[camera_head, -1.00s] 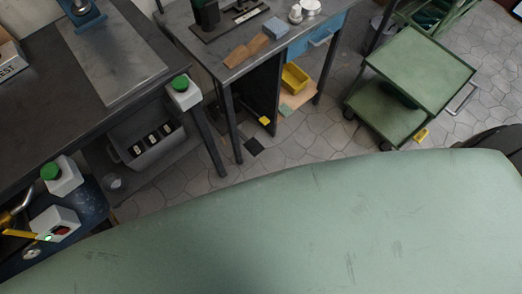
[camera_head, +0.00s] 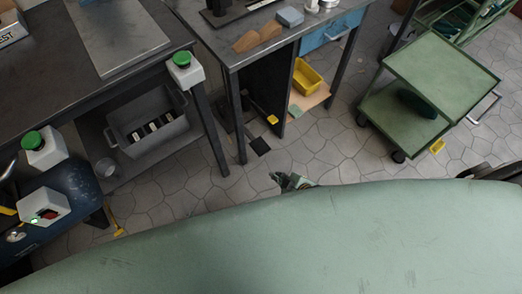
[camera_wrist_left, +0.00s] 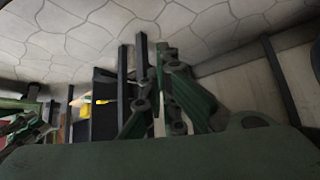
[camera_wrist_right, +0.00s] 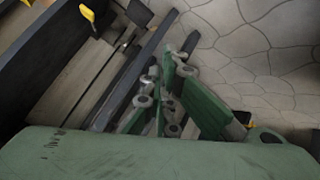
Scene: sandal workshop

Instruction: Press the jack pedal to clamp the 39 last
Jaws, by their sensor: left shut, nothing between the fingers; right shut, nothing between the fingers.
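A yellow-tipped pedal (camera_head: 272,119) sits low under the middle bench, with a small black floor plate (camera_head: 259,146) in front of it. A yellow pedal-like piece also shows at the upper left of the right wrist view (camera_wrist_right: 87,12). Another yellow-tipped bar (camera_head: 117,230) is low beside the blue machine; I cannot tell which is the jack pedal. My right gripper (camera_head: 276,177) is shut and empty, low over the floor, short of the black plate and touching nothing visible. My left gripper (camera_wrist_left: 165,88) shows only in its wrist view, shut and empty. I cannot identify the 39 last.
Bench legs (camera_head: 211,130) stand left of the plate. A grey bin (camera_head: 147,126) is on the left bench's shelf, and a yellow bin (camera_head: 307,76) is under the middle bench. A green cart (camera_head: 441,70) stands right. Open floor (camera_head: 335,145) lies between. My green body fills the bottom.

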